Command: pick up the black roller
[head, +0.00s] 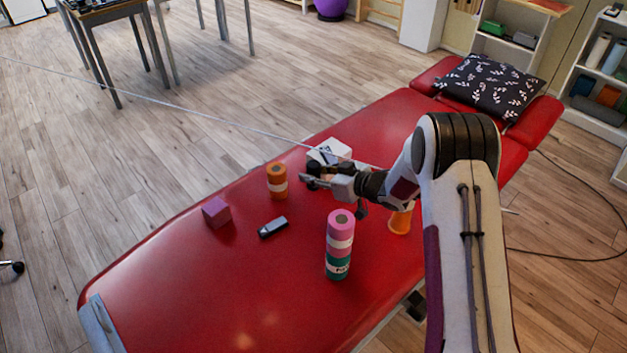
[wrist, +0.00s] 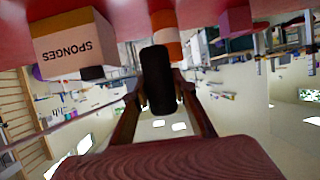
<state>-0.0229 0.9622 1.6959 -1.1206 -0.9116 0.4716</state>
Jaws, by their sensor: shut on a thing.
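My gripper (head: 312,179) is shut on the black roller (wrist: 157,70), which sits between its two fingers in the wrist view. The wrist picture is upside down, with the red couch along its top edge. In the head view the black roller (head: 314,169) shows as a small dark shape at the fingertips, partly hidden by the gripper. It appears held above the red couch (head: 180,285), near the far edge; the exact gap is hard to tell.
A white sponges box (head: 334,148) stands just behind my gripper. A pink-and-green roll stack (head: 339,243) and orange cup (head: 400,221) stand nearer.

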